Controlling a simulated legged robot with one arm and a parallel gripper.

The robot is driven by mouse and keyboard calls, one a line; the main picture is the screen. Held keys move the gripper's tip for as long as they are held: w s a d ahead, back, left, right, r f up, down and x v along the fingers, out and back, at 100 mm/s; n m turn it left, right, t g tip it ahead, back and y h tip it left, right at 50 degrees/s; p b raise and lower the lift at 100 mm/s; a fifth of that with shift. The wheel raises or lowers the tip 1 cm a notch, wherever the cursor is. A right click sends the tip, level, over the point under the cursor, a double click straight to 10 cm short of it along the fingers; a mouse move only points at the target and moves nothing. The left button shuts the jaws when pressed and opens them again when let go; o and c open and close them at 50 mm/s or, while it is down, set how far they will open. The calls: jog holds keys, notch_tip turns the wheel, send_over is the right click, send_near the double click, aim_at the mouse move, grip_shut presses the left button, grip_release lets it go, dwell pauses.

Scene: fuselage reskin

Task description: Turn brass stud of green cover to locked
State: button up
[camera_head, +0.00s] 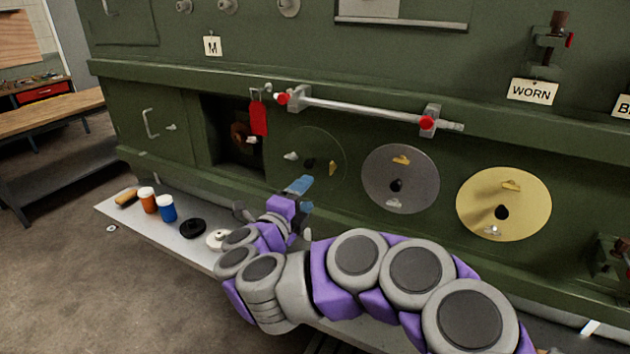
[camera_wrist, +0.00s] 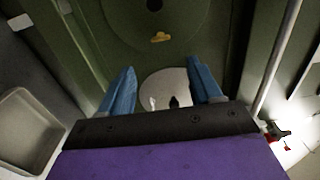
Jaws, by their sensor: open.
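The green cover (camera_head: 318,142) is a round disc flush in the green fuselage panel. It has a black center knob (camera_head: 310,163), a silver stud (camera_head: 291,156) on its left and a brass stud (camera_head: 333,168) on its right. The brass stud's tab stands roughly upright in the head view. In the wrist view the brass stud (camera_wrist: 160,37) lies beyond my fingertips, on the green cover (camera_wrist: 190,25). My gripper (camera_head: 304,196) is open and empty, in front of the panel just below the cover. Its two blue fingers (camera_wrist: 162,82) are apart and touch no stud.
A grey cover (camera_head: 385,165) and a yellow cover (camera_head: 525,190) sit to the right. A silver rail (camera_head: 365,110) with red knobs runs above. A red tag (camera_head: 259,118) hangs beside an open bay at left. Bottles and round parts stand on the shelf (camera_head: 118,208) below.

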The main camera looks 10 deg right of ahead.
jog(key=shift+b+v, duration=0.4)
jog(key=shift+v, duration=2.3)
